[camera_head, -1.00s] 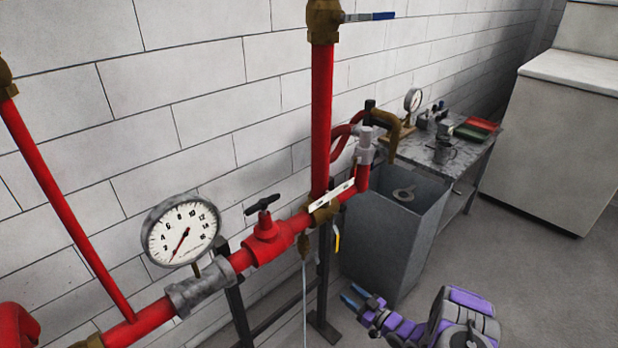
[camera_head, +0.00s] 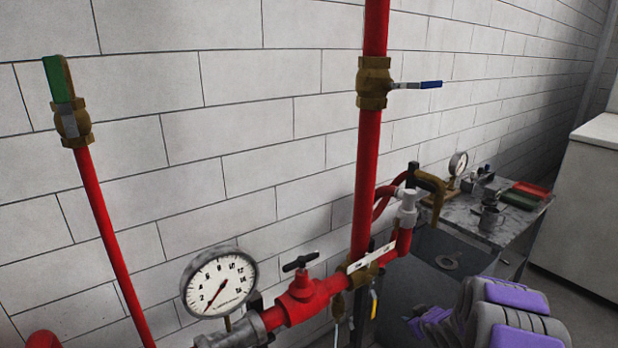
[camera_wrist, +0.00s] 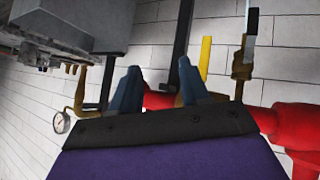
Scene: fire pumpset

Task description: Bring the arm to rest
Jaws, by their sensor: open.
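My gripper (camera_wrist: 158,90) shows in the wrist view with its two blue-grey fingertips spread apart and nothing between them. Red pipework lies beyond the fingers there, and the view is strongly tilted. In the head view my arm (camera_head: 505,315), grey and purple, is folded at the lower right, in front of the grey bin. The gripper's fingertips cannot be made out in the head view.
A red pipe (camera_head: 366,185) with a brass valve (camera_head: 374,82) rises before the white block wall. A pressure gauge (camera_head: 218,284) and red valve (camera_head: 302,292) sit low. A grey bin (camera_head: 405,290) and cluttered workbench (camera_head: 470,215) stand right, near a white cabinet (camera_head: 590,215).

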